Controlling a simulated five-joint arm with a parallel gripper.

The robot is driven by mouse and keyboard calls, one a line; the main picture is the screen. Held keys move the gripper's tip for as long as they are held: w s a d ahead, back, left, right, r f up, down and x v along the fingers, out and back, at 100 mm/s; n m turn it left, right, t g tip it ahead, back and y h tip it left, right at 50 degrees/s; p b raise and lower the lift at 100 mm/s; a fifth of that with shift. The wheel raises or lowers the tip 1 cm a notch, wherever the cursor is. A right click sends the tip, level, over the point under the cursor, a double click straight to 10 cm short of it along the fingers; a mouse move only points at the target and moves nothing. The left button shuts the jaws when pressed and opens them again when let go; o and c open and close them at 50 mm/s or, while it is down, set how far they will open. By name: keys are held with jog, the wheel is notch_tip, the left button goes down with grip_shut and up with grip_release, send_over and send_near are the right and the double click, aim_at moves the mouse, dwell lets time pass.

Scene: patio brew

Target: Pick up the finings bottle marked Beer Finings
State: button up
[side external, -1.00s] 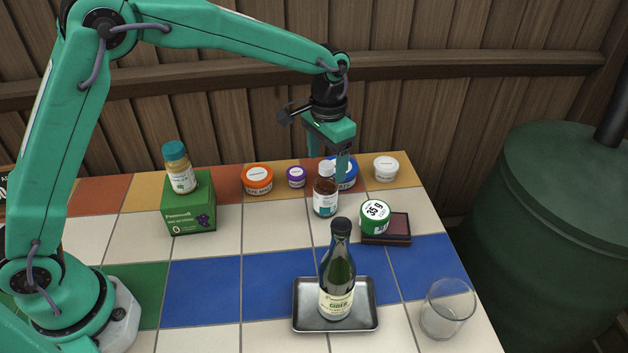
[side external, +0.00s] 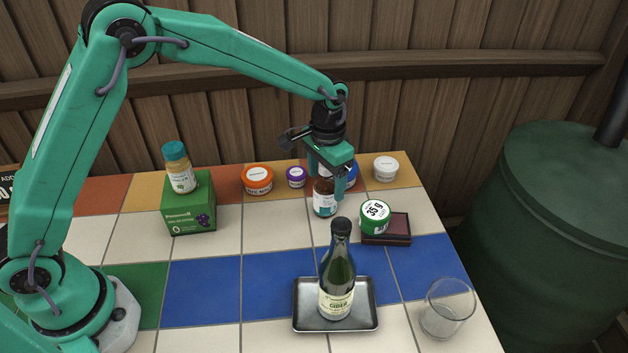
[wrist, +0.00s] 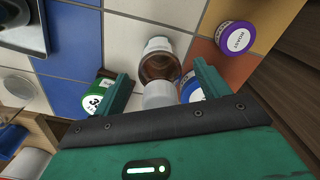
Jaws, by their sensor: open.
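A brown bottle (side external: 324,204) with a pale label and white cap stands upright on the tiles; its label is too small to read. My gripper (side external: 331,178) is open and low over it, hiding its upper part in the side view. In the wrist view the brown bottle (wrist: 160,64) and its white cap lie between the two spread fingers of my gripper (wrist: 163,88). I cannot tell whether either finger touches it.
A blue-lidded tub (side external: 351,173) is close behind. A green bottle (side external: 337,275) stands on a metal tray (side external: 302,318) in front, near a glass (side external: 446,312).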

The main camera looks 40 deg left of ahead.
jog(key=c, duration=1.2)
jog(key=shift+r, duration=0.1)
jog(key=r, duration=0.4)
jog(key=shift+s+d+r, duration=0.35)
jog(key=s+d+r, duration=0.4)
jog(key=s, duration=0.1)
jog(key=s+d+r, duration=0.2)
jog(key=s+d, duration=0.1)
jog(key=shift+r, duration=0.15)
